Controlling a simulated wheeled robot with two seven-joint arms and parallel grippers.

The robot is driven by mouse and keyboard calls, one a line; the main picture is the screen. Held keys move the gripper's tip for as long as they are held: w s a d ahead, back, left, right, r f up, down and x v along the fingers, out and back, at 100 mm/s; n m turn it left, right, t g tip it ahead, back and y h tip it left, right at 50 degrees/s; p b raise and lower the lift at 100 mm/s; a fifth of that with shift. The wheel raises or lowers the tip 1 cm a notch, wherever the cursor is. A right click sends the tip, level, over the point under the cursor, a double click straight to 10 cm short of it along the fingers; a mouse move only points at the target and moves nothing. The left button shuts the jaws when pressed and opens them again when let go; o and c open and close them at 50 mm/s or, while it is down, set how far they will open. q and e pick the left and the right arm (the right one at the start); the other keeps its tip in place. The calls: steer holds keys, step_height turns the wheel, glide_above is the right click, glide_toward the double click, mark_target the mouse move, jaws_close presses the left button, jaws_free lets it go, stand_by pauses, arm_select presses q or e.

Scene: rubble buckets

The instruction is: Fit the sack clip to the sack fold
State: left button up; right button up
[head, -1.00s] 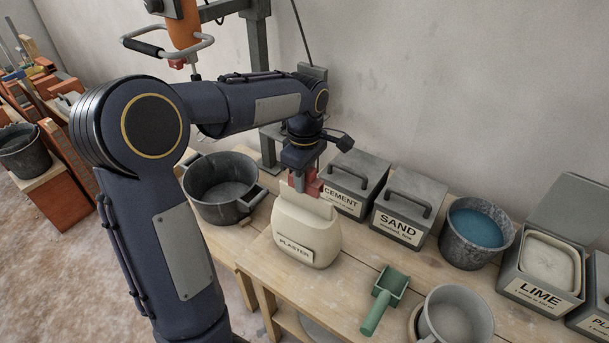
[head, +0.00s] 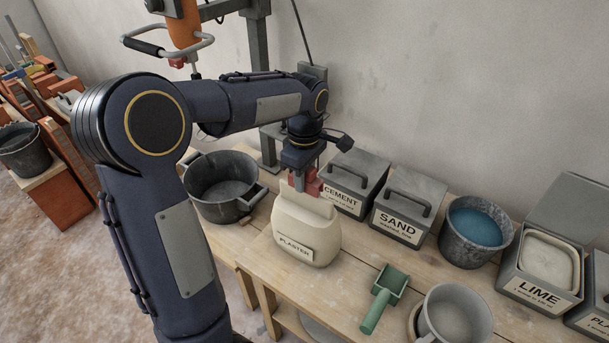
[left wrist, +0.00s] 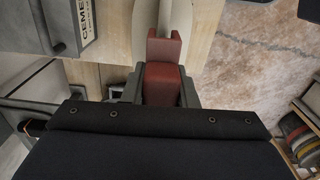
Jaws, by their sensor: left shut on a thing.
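The sack clip is a dark red block with a notch at its front; it shows in the left wrist view (left wrist: 162,82) and in the head view (head: 315,187). My left gripper (head: 300,182) points down and is shut on the clip; its grey fingers flank the clip in the left wrist view (left wrist: 161,90). The cream plaster sack (head: 306,235) stands upright on the bench directly below. Its flat top fold (head: 305,207) is right under the clip. I cannot tell whether the clip is around the fold or just above it. My right gripper is not in view.
The cement box (head: 343,198) and sand box (head: 398,228) stand close behind and right of the sack. A black tub (head: 222,205) is at its left. A green scoop (head: 376,312) and grey mug (head: 455,318) lie right. The bench (head: 335,285) is bare before the sack.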

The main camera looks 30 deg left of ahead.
arm_select(q)
steer(key=shift+f+b, duration=0.85)
steer(key=shift+f, duration=0.6)
steer(key=shift+r, duration=0.1)
steer(key=shift+f, duration=0.3)
stand_by(0.6)
steer(key=o, duration=1.1)
steer(key=shift+r, duration=0.1)
